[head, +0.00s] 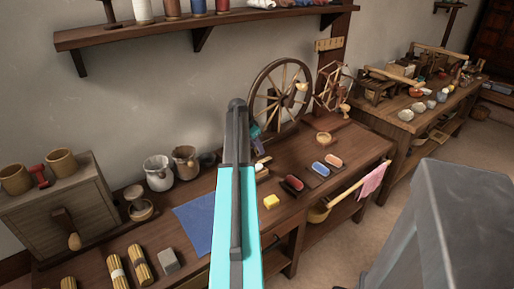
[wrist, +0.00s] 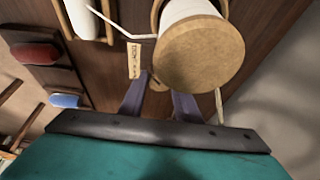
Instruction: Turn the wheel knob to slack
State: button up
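The spinning wheel (head: 280,97), a large spoked wooden wheel, stands at the back of the workbench in the head view. My gripper (head: 258,138) is near its foot, largely hidden behind my arm. In the wrist view, my gripper (wrist: 159,97) shows two grey-purple fingers spread apart with a gap between them. A small brown wooden piece (wrist: 156,84), possibly the knob, shows in that gap; I cannot tell whether the fingers touch it. Beside it is a pale tag (wrist: 134,60) with lettering too small to read. A large white bobbin with a round wooden end (wrist: 198,54) is just beyond the fingers.
A blue cloth (head: 205,222) lies left of my arm. A shelf (head: 130,33) with spools hangs above. A second bench (head: 400,125) stands to the right.

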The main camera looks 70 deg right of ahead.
jog(key=shift+a+n+t, duration=0.1)
jog(key=shift+n+t, duration=0.3)
jog(key=shift+n, duration=0.3)
dwell(0.5)
jog(key=n+p, duration=0.1)
jog(key=n, duration=0.1)
jog(key=shift+s+n+t+h, duration=0.1)
jog(key=shift+n+t+h, duration=0.2)
jog(key=shift+n+t, duration=0.1)
jog(key=n+t+p, duration=0.1)
jog(key=n+t, duration=0.1)
jog(key=n, duration=0.3)
jog(key=shift+s, duration=0.15)
jog(key=n, duration=0.2)
jog(key=n+t, duration=0.1)
jog(key=n, duration=0.1)
jog(key=shift+s+t+p, duration=0.15)
jog(key=shift+t+p, duration=0.15)
jog(key=shift+p, duration=0.1)
jog(key=shift+s+d+n+t+y, duration=0.2)
jog(key=shift+n+y, duration=0.3)
jog(key=shift+n, duration=0.65)
jog(key=shift+w+d+n+t+y, duration=0.1)
jog(key=shift+n+t+y, duration=0.3)
jog(key=shift+n, duration=0.75)
jog(key=shift+a, duration=0.1)
jog(key=o, duration=1)
jog(key=shift+s+r, duration=0.1)
jog(key=shift+r, duration=0.05)
